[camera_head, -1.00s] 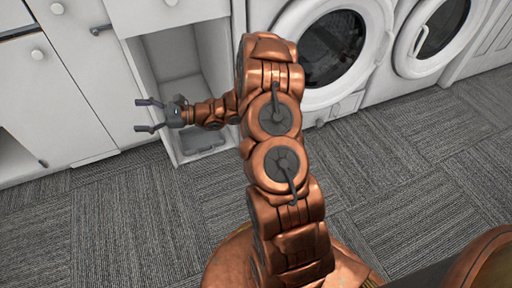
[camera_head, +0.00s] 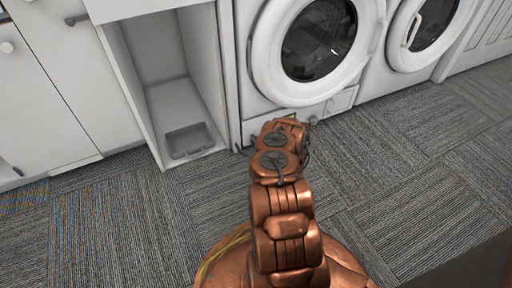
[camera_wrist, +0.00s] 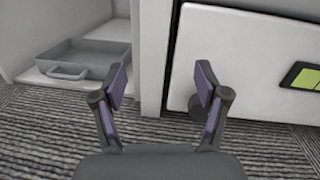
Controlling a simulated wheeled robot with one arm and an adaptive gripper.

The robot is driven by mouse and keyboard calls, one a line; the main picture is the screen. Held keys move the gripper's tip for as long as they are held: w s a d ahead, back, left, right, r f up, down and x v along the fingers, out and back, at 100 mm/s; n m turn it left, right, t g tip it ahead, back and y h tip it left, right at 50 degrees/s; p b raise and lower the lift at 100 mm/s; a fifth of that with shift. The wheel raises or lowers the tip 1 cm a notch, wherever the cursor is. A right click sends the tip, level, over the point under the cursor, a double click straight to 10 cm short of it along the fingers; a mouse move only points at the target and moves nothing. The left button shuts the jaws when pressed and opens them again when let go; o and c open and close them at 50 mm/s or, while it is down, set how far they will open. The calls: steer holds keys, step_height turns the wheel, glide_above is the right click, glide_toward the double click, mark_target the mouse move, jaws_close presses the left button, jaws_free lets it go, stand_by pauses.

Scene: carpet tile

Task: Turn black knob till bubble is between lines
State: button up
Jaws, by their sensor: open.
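My gripper (camera_wrist: 161,80) is open and empty in the wrist view, its fingers in front of the white cabinet edge and the left part of the washer's lower front. A black-framed level with a yellow-green vial (camera_wrist: 301,77) is at the right edge there, cut off; no bubble can be made out. In the head view a small grey knob-like part (camera_head: 313,120) shows low on the washer. My arm hides most of the gripper there.
The front-loading washer (camera_head: 262,92) stands against a white open cabinet (camera_head: 222,75), with a grey tray (camera_head: 187,140) on its floor. A second machine (camera_head: 393,52) stands to the right. Grey carpet (camera_head: 420,160) is clear in front.

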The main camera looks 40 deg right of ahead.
steer(key=s+d+f+h, duration=0.1)
steer(key=s+f, duration=0.1)
steer(key=s+d+f+m+g+h, duration=0.1)
steer(key=s+d+f, duration=0.1)
steer(key=s+d+f+b, duration=0.1)
steer(key=f, duration=0.1)
steer(key=shift+s+d+f+g+h, duration=0.25)
steer(key=shift+s+f+g+h, duration=0.05)
steer(key=shift+s+f+h, duration=0.1)
steer(key=shift+b+x, duration=1.65)
steer(key=shift+x, duration=2.15)
steer(key=shift+r, duration=0.1)
steer(key=c, duration=1.2)
